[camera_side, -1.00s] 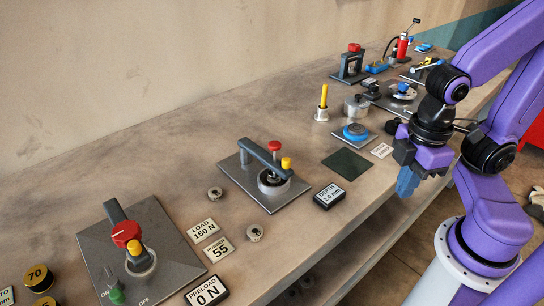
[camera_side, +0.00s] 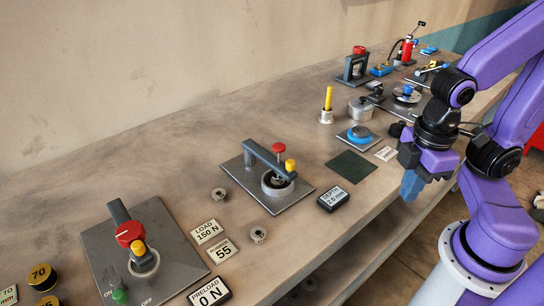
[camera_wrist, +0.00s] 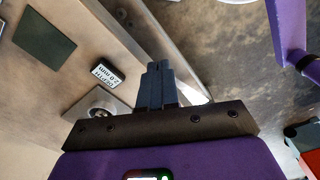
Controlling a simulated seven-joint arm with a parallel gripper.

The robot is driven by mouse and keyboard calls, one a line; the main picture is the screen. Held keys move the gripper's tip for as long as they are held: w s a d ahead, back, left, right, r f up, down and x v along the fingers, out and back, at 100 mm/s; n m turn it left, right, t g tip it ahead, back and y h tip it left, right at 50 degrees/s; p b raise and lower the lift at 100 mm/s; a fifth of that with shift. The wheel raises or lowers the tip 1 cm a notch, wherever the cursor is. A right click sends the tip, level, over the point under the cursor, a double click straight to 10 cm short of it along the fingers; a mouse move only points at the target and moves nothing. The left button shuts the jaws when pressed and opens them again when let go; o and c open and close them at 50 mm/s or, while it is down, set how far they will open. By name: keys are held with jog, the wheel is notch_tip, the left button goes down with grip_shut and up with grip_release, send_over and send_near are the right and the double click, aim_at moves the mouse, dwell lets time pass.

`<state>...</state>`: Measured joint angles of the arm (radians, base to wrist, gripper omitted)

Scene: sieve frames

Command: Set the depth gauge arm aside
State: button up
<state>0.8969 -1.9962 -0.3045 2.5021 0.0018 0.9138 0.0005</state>
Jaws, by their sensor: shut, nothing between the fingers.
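The depth gauge arm (camera_side: 263,154) appears to be the dark grey bar with a red knob (camera_side: 279,148) and a yellow knob (camera_side: 290,165). It reaches over a round metal cup (camera_side: 277,185) on the middle grey plate (camera_side: 285,201). A black block labelled DEPTH 2.0 mm (camera_side: 332,198) sits beside the plate and also shows in the wrist view (camera_wrist: 107,74). My gripper (camera_side: 411,188) hangs beyond the bench's front edge, right of the plate and apart from everything. Its fingers are together and empty in the wrist view (camera_wrist: 158,72).
A dark green mat (camera_side: 351,166) lies flat, bare, between the plate and a blue ring fixture (camera_side: 360,134). A similar plate (camera_side: 178,246) with a red-knobbed arm stands at front left. Small rings and labels lie between the plates.

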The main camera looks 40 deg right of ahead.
jog(key=o, duration=0.5)
jog(key=shift+w+a, duration=0.1)
jog(key=shift+o, duration=1.3)
jog(key=w+a+r+m, duration=0.4)
jog(key=w+a+r, duration=0.2)
jog(key=w, duration=0.4)
jog(key=shift+w+r, duration=0.15)
jog(key=shift+w, duration=0.25)
notch_tip(320, 180, up, 6)
jog(key=m, duration=0.5)
send_over(291, 161)
notch_tip(291, 161, down, 17)
jog(key=shift+r, duration=0.1)
grip_shut()
